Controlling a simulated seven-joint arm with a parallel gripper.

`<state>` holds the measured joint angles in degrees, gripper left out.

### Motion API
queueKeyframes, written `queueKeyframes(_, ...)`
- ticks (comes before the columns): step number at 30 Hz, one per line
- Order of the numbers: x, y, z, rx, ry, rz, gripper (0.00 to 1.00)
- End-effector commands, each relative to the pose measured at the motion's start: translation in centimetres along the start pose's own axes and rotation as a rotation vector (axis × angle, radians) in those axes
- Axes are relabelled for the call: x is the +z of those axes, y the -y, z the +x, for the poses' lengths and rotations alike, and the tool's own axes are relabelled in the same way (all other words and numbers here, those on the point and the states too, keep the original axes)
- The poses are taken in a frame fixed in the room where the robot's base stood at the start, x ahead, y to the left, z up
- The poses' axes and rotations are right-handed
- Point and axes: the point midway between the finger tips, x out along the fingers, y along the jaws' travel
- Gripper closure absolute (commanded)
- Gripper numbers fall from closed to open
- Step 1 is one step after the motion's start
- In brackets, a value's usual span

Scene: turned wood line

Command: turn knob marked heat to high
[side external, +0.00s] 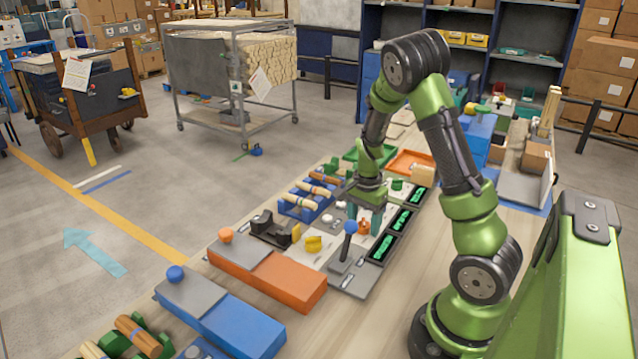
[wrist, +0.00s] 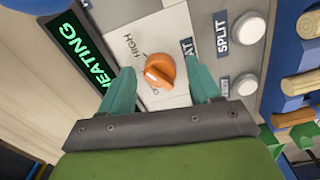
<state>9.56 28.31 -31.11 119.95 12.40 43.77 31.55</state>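The orange heat knob (wrist: 160,71) sits on a white plate in the wrist view. The word HIGH is printed at its upper left, and a partly covered label ending in AT is at its right. The knob's ridge lies slanted; I cannot tell surely which end is the pointer. My gripper (wrist: 158,78) is open, with one teal finger on each side of the knob and gaps between. In the side view my gripper (side external: 364,222) points down over the panel, and the orange knob (side external: 363,228) shows between its fingers.
A lit HEATING display (wrist: 85,49) is left of the knob. White round buttons, one marked SPLIT (wrist: 248,28), are at the right. In the side view a blue-topped lever (side external: 350,228) stands close to my gripper, and an orange box (side external: 268,276) lies nearer the camera.

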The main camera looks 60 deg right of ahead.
Motion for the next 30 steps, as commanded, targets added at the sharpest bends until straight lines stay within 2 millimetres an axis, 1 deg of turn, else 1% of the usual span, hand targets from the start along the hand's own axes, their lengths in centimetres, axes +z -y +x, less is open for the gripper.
queueKeyframes(7, 0.0, 0.0, -0.2, 0.000, 0.000, -0.002, 0.37)
queueKeyframes(11, 0.0, 0.1, -1.5, -0.003, -0.001, -0.004, 0.37)
queueKeyframes(14, 0.0, 0.2, -3.5, -0.007, -0.002, -0.004, 0.37)
queueKeyframes(24, 0.0, 0.1, -11.8, -0.007, -0.002, -0.002, 0.37)
queueKeyframes(27, 0.0, 0.1, -13.8, -0.006, -0.001, -0.002, 0.37)
queueKeyframes(30, 0.0, 0.1, -15.3, -0.004, -0.001, -0.002, 0.37)
